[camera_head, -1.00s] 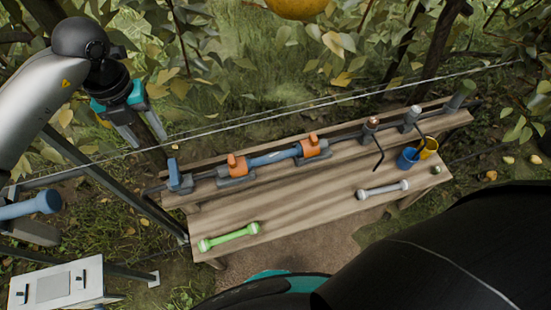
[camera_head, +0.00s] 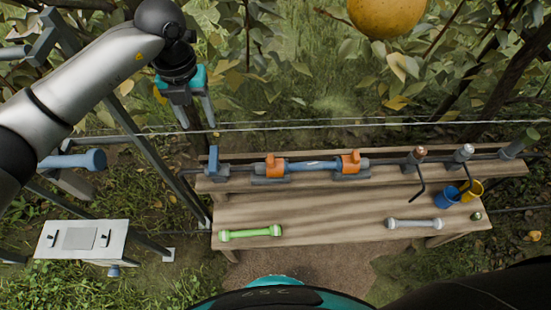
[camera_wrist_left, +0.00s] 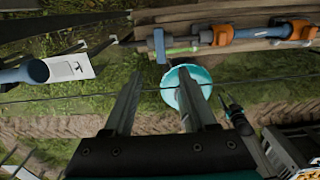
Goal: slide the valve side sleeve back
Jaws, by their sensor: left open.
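A pipe runs along the back of the wooden bench (camera_head: 330,212). A blue valve handle (camera_head: 213,158) stands at its left end. Right of it are a left orange clamp (camera_head: 274,166), a blue pipe piece (camera_head: 313,166) and a right orange clamp (camera_head: 350,162); I cannot clearly tell the valve side sleeve from the pipe near the left clamp. My left gripper (camera_head: 197,127) is open and empty, apart from the valve handle, above and left of it in the head view. The left wrist view shows the open fingers (camera_wrist_left: 159,73) with the handle (camera_wrist_left: 160,46) beyond.
A green bar (camera_head: 250,232) and a grey bar (camera_head: 414,224) lie on the bench. A blue cup (camera_head: 447,198) and a yellow cup (camera_head: 471,191) are at its right. A wire (camera_head: 330,123) runs behind the bench. A pear (camera_head: 388,15) hangs at the top.

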